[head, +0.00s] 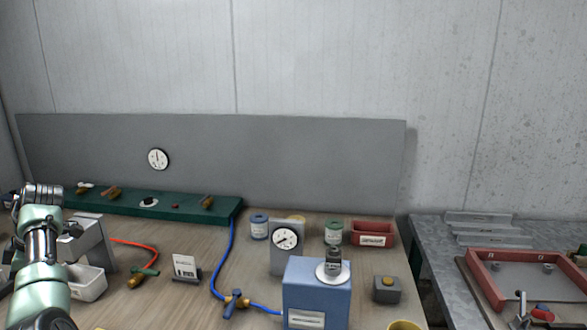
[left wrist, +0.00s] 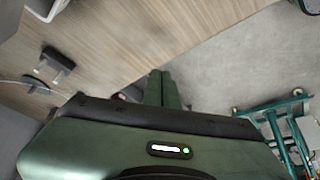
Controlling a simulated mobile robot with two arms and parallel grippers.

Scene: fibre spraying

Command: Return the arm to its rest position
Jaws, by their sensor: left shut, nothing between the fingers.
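My left arm (head: 40,268) comes up from the bottom left corner of the head view, in front of the left end of the workbench (head: 195,242). I cannot make out its fingers there. In the left wrist view my left gripper (left wrist: 162,88) has its two dark green fingers together, with nothing between them. The fingers show against the bench edge and the grey floor (left wrist: 225,75). My right arm and gripper are in neither view.
On the bench stand a blue box (head: 318,290), a dial gauge (head: 286,240), a red bin (head: 372,233), a white tray (head: 88,283) and red and blue hoses. A red-framed tray (head: 487,282) lies on the right table. A teal frame (left wrist: 283,125) stands low in the wrist view.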

